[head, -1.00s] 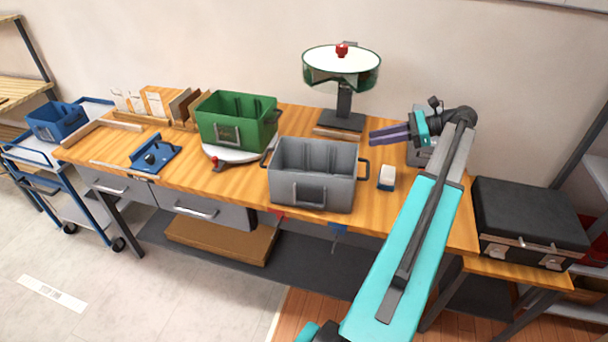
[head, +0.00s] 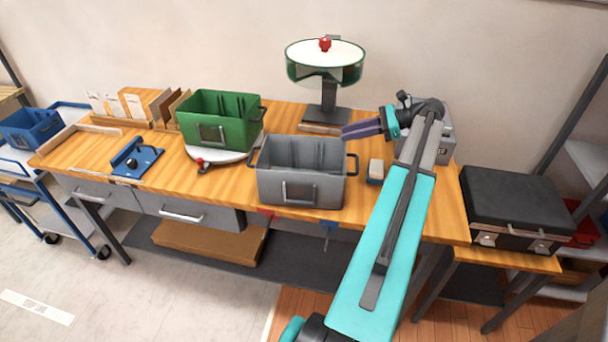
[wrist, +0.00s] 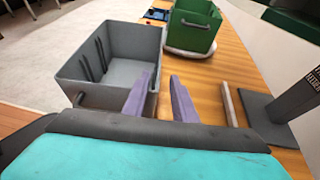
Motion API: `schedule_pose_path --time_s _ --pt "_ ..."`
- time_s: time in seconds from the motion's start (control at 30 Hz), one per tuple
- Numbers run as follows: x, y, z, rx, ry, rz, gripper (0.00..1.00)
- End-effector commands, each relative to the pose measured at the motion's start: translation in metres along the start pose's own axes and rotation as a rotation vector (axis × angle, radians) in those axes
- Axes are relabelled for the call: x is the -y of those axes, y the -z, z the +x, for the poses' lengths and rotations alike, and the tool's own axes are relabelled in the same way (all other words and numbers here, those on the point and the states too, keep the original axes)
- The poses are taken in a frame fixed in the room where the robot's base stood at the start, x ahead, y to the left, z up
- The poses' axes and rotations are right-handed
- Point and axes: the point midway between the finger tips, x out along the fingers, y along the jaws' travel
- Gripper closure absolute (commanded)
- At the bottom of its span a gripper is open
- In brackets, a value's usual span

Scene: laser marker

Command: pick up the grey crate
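The grey crate (head: 301,172) stands upright near the front edge of the wooden workbench. It has dark handles at its left and right ends and looks empty. My gripper (head: 343,133) is behind and above the crate's right end, its purple fingers pointing left. In the wrist view the gripper (wrist: 158,85) shows its two fingers apart with nothing between them. The grey crate (wrist: 118,42) lies to the left there, its near handle beside and partly behind the left finger. I cannot tell whether that finger touches it.
A green crate (head: 222,135) sits on a white turntable left of the grey crate. A round lamp-like machine (head: 325,65) stands behind. A small white-and-blue block (head: 375,171) lies just right of the grey crate. A black case (head: 515,210) is at the far right.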

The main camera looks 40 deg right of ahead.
Motion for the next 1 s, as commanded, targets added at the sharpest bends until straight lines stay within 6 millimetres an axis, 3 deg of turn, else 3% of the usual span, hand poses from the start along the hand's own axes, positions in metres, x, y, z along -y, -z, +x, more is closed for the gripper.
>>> schedule_pose_path --time_s 0.2,0.4,1.0 --pt "-0.002 -0.002 0.033 0.0 -0.003 0.001 0.75" --pt "-0.001 0.0 0.053 0.0 -0.002 0.001 0.75" --pt "-0.001 0.0 0.065 0.0 0.0 0.001 0.75"
